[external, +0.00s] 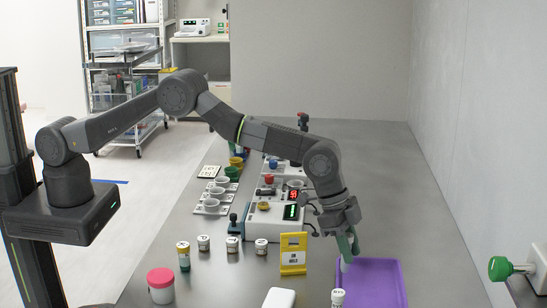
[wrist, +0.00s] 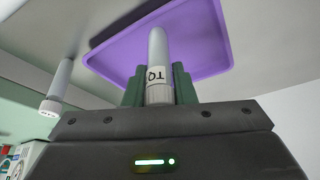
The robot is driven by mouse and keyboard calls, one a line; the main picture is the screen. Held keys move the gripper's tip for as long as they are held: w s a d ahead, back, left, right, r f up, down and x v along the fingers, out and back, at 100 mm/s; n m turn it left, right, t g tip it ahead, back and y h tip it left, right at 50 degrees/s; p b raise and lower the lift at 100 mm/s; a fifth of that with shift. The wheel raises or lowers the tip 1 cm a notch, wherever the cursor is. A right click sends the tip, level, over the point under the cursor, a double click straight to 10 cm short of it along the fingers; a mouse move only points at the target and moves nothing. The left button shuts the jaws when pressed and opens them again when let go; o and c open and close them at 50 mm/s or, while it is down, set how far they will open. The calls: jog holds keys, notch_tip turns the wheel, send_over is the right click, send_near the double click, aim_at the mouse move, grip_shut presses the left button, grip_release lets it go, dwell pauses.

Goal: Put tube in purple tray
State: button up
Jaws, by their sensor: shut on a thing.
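My gripper (external: 347,244) has green fingers and points down near the far left edge of the purple tray (external: 378,290). It is shut on a pale tube (wrist: 157,50). In the wrist view, the tube stands between the green fingers (wrist: 159,88), with a white label with dark letters and a whitish cap. The purple tray also shows in the wrist view (wrist: 207,55), behind the tube. The tray's inside looks empty where visible. In the external view the fingers mostly hide the tube, and I cannot tell its exact height above the tray.
A white-capped vial (external: 338,297) stands at the tray's near left. A yellow sign holder (external: 293,254), a white box (external: 279,298) and a red-lidded jar (external: 160,285) stand to the left. Instruments with displays (external: 272,221) stand behind. A wall runs along the right.

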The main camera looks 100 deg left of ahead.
jog(key=shift+f+b, duration=0.55)
jog(key=shift+f, duration=0.1)
jog(key=o, duration=1)
jog(key=shift+r, duration=0.1)
jog(key=shift+r+p, duration=0.7)
jog(key=shift+r, duration=0.05)
jog(key=b+v, duration=0.2)
jog(key=v, duration=0.9)
jog(key=shift+s+a+r+b, duration=0.1)
jog(key=shift+s+r+b, duration=0.05)
jog(key=shift+r+b, duration=0.25)
